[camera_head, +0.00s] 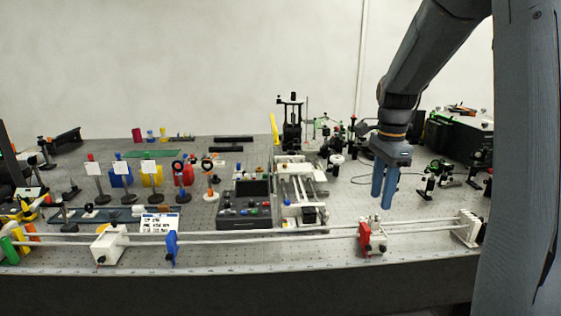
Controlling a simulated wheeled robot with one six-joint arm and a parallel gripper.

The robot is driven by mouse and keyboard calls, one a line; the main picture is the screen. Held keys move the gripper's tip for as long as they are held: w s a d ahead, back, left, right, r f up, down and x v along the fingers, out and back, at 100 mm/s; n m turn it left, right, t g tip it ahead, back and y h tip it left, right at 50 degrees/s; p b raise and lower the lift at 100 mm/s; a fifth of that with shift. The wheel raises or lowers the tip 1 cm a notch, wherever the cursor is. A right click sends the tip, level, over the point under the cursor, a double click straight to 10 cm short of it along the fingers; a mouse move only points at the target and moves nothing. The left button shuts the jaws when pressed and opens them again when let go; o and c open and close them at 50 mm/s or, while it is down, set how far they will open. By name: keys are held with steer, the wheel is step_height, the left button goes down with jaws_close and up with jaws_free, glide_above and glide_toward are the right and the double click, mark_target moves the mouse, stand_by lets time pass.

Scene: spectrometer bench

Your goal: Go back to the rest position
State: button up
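My gripper (382,203) hangs from my arm at the right of the view, with its two blue fingers pointing down. It is over the right half of the bench (340,200), above and behind the red-and-white carriage on the front rail. I see nothing held between the fingers. They appear close together at this angle, and I cannot tell how wide the gap is.
A long rail (300,236) runs along the front edge, carrying a red-and-white carriage (372,238), a blue holder (171,247) and a white block (109,244). A control box (244,205) stands mid-bench. Optical posts stand behind; a black instrument (458,136) is back right.

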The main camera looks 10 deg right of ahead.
steer(key=s+a+f+n, duration=0.6)
steer(key=s+a+n, duration=0.2)
steer(key=n, duration=0.1)
steer(key=s+a+f+n+t, duration=0.1)
steer(key=s+a+f+n, duration=0.4)
steer(key=s+a+n, duration=0.3)
steer(key=shift+s+a+f+n, duration=0.35)
steer(key=shift+s+n, duration=0.45)
